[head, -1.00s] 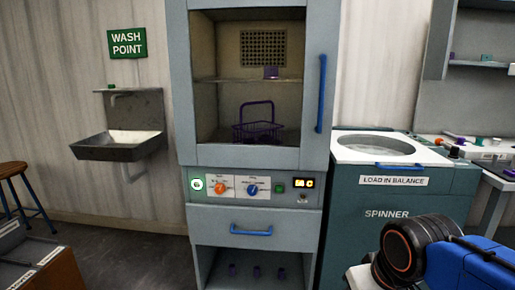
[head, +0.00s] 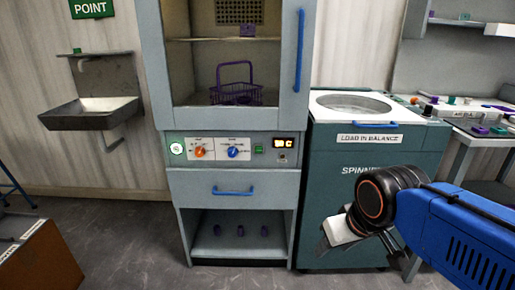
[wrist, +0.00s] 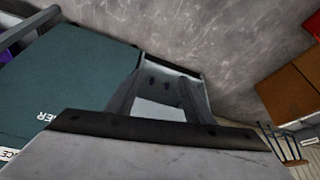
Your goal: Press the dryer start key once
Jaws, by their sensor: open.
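The dryer (head: 208,119) is a tall grey cabinet left of centre in the head view. Its control panel (head: 216,139) carries a round white button-like spot in green (head: 176,149) at the left, an orange knob (head: 200,152), a blue knob (head: 233,152), a small green square key (head: 258,149) and a lit display (head: 284,143). The labels are too small to read, so I cannot tell which is the start key. My gripper (wrist: 161,78) is open and empty in the wrist view, pointing down toward the floor. In the head view it is right of the dryer, in front of the spinner, apart from the panel.
A teal spinner (head: 335,195) stands right of the dryer, close to my arm. A purple wire basket (head: 236,94) sits inside the dryer. A blue-handled drawer (head: 232,183) is below the panel. A sink (head: 90,112) is on the left wall. Floor before the dryer is clear.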

